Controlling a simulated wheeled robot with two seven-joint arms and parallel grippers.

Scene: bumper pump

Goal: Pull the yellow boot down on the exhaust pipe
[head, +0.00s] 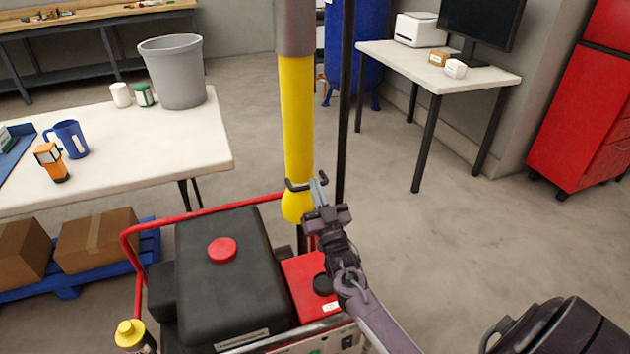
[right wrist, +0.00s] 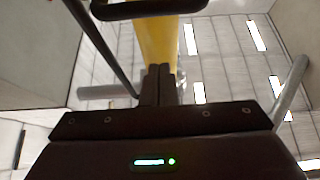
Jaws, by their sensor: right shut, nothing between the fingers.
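The yellow boot (head: 297,120) is a long yellow tube hanging from a grey sleeve (head: 294,28) at the top of the head view. Its rounded lower end is over the red-framed machine. The boot also shows in the right wrist view (right wrist: 158,42). A dark handle bar (right wrist: 150,9) crosses in front of it there. My right gripper (head: 314,193) is at the boot's lower end, close to the handle. Its fingers (right wrist: 160,72) are shut together with nothing between them, below the bar. I cannot clearly make out the exhaust pipe under the boot. My left gripper is not in view.
The machine has a black tank with a red cap (head: 222,250) and a red rail (head: 200,213). A white table (head: 200,150) with a grey bin (head: 175,75) stands at left. A dark upright pole (head: 345,100) stands right of the boot.

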